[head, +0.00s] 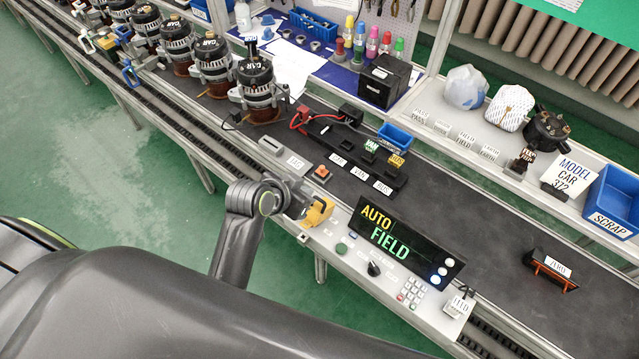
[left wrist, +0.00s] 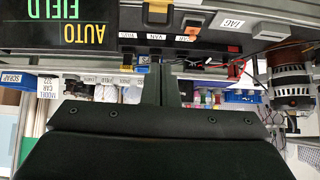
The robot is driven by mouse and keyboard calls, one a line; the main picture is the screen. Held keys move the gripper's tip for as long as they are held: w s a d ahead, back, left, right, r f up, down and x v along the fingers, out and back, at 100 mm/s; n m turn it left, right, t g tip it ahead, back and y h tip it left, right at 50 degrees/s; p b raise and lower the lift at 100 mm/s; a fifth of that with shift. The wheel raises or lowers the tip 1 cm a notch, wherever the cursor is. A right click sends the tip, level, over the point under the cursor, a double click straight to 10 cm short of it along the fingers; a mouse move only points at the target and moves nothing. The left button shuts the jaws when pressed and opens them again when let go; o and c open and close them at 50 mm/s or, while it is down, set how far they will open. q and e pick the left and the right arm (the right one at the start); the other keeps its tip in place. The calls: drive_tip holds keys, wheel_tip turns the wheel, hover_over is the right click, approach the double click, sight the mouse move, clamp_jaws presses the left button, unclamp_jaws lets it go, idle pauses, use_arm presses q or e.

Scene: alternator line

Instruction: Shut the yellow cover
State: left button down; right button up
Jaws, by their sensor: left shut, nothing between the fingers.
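The yellow cover (head: 318,212) sits on the light front panel of the bench, left of the AUTO FIELD display. Its left part is hidden behind my left gripper, and I cannot tell how far it is open. My left gripper (head: 300,208) is at the cover's left side, very near or touching it; I cannot tell which. Its fingers are shut with nothing between them. In the left wrist view the closed fingers (left wrist: 170,85) stick up from the dark gripper body, and I cannot make out the cover there. My right gripper is not in view.
The AUTO FIELD display (head: 401,239) stands right of the cover, with a green button (head: 341,248), a black knob (head: 374,268) and a keypad (head: 412,290) in front. An orange button (head: 321,173) lies behind. Alternators (head: 257,88) line the conveyor at the back left.

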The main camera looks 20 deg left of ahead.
sight(320, 200)
use_arm(q)
drive_tip(key=w+d+f, duration=0.1)
drive_tip(key=w+f, duration=0.1)
drive_tip(key=w+d+f+p, duration=0.1)
drive_tip(key=w, duration=0.2)
drive_tip(key=w+d+f+p, duration=0.1)
drive_tip(key=w+f, duration=0.1)
drive_tip(key=w, duration=0.1)
drive_tip(key=shift+w+d+f, duration=0.1)
drive_tip(key=shift+d+f, duration=0.25)
drive_tip(key=shift+d, duration=0.05)
drive_tip(key=s+p, duration=0.1)
drive_tip(key=s+a+f, duration=0.1)
drive_tip(key=s, duration=0.1)
drive_tip(key=shift+a+f+p, duration=0.15)
drive_tip(key=shift+p, duration=0.25)
drive_tip(key=shift+s+a+f, duration=0.15)
drive_tip(key=shift+s, duration=0.15)
drive_tip(key=shift+w+f, duration=0.1)
